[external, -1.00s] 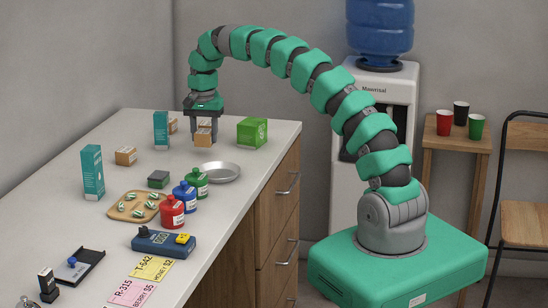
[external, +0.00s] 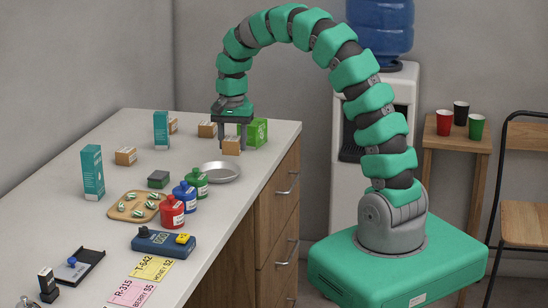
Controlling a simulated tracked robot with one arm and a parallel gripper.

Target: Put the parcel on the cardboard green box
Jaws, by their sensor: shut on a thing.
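My gripper (external: 232,146) points straight down at the far right of the counter. It is shut on a small brown cardboard parcel (external: 231,147) with a pale label, held low between the fingers. The green box (external: 259,132) stands just right of and behind the gripper, near the counter's right edge. The gripper and arm end cover part of its left side. I cannot tell whether the parcel touches the counter or the green box.
Other brown parcels stand at the left (external: 125,156), at the back (external: 172,125) and close left of my gripper (external: 207,129). A metal dish (external: 221,172) lies in front. Teal cartons (external: 93,172), bottles (external: 171,212) and a wooden tray (external: 120,214) fill the left and middle of the counter (external: 75,215).

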